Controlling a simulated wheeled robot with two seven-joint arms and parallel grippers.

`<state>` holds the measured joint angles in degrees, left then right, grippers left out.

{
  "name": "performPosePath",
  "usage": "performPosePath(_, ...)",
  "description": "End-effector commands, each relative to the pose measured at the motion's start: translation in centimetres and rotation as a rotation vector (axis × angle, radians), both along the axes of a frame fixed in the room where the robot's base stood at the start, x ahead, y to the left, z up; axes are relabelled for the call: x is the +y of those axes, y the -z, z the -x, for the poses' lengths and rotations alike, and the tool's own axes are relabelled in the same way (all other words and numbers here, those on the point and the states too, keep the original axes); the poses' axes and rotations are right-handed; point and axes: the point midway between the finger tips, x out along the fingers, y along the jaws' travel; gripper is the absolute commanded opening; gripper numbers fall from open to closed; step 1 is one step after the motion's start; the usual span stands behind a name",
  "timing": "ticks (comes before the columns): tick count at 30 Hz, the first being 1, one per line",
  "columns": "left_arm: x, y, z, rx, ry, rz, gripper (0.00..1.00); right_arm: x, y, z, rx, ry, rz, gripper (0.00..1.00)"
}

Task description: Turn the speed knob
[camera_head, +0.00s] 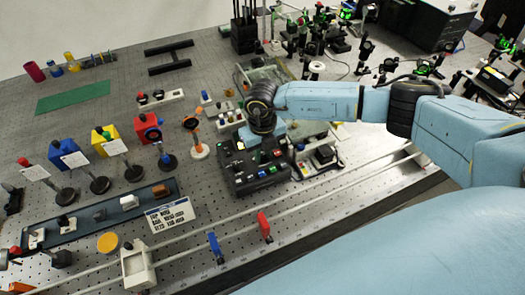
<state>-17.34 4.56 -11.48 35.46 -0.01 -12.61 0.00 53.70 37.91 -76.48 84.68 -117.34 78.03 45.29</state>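A black control box (239,181) stands near the middle of the bench. Several small coloured buttons and dark knobs sit on its top, some of them lit. The speed knob cannot be told apart from the other controls at this size. My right arm, blue with black joints, comes in from the right and bends down over the box. My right gripper (257,138) points down at the back part of the box. Its fingertips are hidden or too small to make out, and so is any contact with a knob. My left gripper is not in view.
Two pale rails run across the bench in front of the box, with a blue clamp (215,246) and a red clamp (264,226). An orange ring post (197,142) stands to the left. Glass-walled equipment lies behind and right of the box. A green mat (73,97) lies far left.

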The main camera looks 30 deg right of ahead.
Motion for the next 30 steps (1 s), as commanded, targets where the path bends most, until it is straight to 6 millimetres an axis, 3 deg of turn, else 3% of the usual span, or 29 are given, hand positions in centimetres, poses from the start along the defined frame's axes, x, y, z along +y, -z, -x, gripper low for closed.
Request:
performPosePath(3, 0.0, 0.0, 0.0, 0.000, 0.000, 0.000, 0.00, 0.0, 0.0, 0.0, 0.000, 0.000, 0.000, 0.00)
performPosePath(14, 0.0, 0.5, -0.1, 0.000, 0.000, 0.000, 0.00, 0.0, 0.0, -0.1, -0.002, -0.062, 0.000, 0.00)
performPosePath(30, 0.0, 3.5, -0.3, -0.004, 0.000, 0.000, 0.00, 0.0, 0.1, -0.1, -0.004, -0.458, 0.001, 0.00)
